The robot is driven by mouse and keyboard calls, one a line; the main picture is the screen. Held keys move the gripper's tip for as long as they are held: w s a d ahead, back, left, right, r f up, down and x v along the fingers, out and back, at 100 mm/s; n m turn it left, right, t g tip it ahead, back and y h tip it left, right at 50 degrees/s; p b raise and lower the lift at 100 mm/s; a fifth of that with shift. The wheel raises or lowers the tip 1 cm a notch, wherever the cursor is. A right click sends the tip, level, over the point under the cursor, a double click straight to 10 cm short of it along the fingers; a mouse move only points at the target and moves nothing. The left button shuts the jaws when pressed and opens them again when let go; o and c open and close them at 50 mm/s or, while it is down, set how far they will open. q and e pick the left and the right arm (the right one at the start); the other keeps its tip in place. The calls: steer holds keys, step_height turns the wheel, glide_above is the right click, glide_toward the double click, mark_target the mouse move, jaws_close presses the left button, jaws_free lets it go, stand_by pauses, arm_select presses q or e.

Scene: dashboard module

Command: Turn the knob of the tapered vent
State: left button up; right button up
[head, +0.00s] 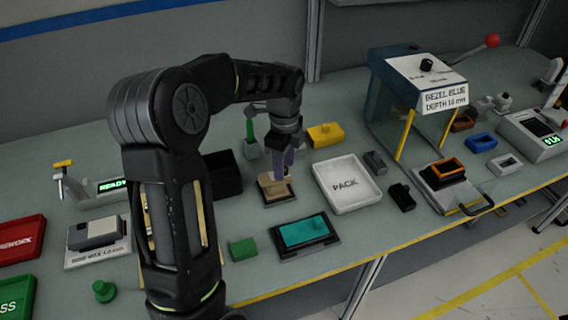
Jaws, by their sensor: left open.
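My left gripper (283,168) hangs pointing down from my left arm, above and very close to a tan block-like part (275,190) that sits on a dark base. This tan part looks like the tapered vent, but its knob is hidden or too small to make out behind the fingers. The left gripper is open. I cannot tell whether its fingers touch the part. My right gripper does not show.
A white PACK tray (347,184) stands to the right of the tan part. A teal panel (304,231) lies in front, and a black bin (222,172) is at the left. A yellow block (325,134) lies behind. A bezel press (415,85) stands at the back right.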

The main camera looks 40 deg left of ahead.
arm_select(q)
step_height(320, 180, up, 8)
steer(key=shift+f+b, duration=0.15)
steer(key=shift+b, duration=0.4)
stand_by(0.3)
